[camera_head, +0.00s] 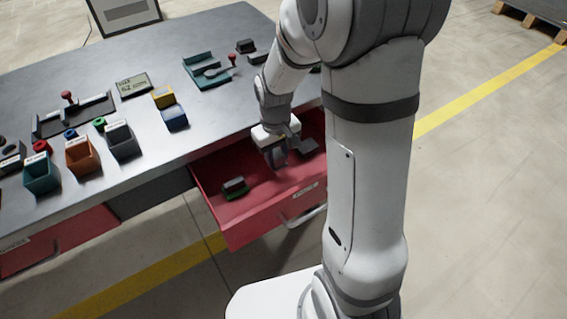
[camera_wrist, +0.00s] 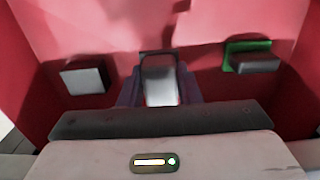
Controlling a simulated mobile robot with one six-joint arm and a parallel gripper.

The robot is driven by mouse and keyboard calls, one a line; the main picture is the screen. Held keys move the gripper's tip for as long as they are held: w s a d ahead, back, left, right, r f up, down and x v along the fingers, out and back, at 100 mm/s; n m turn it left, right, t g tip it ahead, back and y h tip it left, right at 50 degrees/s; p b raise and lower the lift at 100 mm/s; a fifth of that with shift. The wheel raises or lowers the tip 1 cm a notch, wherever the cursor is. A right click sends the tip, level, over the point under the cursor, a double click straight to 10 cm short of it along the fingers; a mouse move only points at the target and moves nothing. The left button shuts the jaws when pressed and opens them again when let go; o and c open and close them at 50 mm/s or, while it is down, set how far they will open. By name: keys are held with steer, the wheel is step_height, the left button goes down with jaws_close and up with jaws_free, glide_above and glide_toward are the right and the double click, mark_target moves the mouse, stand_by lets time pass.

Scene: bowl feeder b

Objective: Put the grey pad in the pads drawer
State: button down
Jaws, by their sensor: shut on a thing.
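My gripper (camera_head: 277,160) reaches down into the open red pads drawer (camera_head: 213,172), whose front label is too small to read surely. In the wrist view my gripper (camera_wrist: 157,92) is shut on the grey pad (camera_wrist: 160,78), a small block with a pale grey face and dark end. The pad is over or at the drawer's red floor (camera_wrist: 130,30); I cannot tell whether it touches. In the head view the fingers hide most of it.
Inside the drawer a dark block with green (camera_head: 235,187) lies left of my gripper, and a grey block (camera_head: 303,146) lies right. The desk top (camera_head: 150,155) holds bins (camera_head: 83,157), a teal tray (camera_head: 206,72) and stamps. Another red drawer (camera_head: 60,245) is at left.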

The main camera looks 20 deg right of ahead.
mark_target(276, 166)
steer(key=shift+a+f+b, duration=0.2)
steer(key=shift+f+b, duration=0.15)
steer(key=shift+f, duration=1.85)
steer(key=shift+f, duration=0.2)
steer(key=c, duration=1.1)
jaws_free()
steer(key=shift+o, duration=0.2)
steer(key=shift+r, duration=0.1)
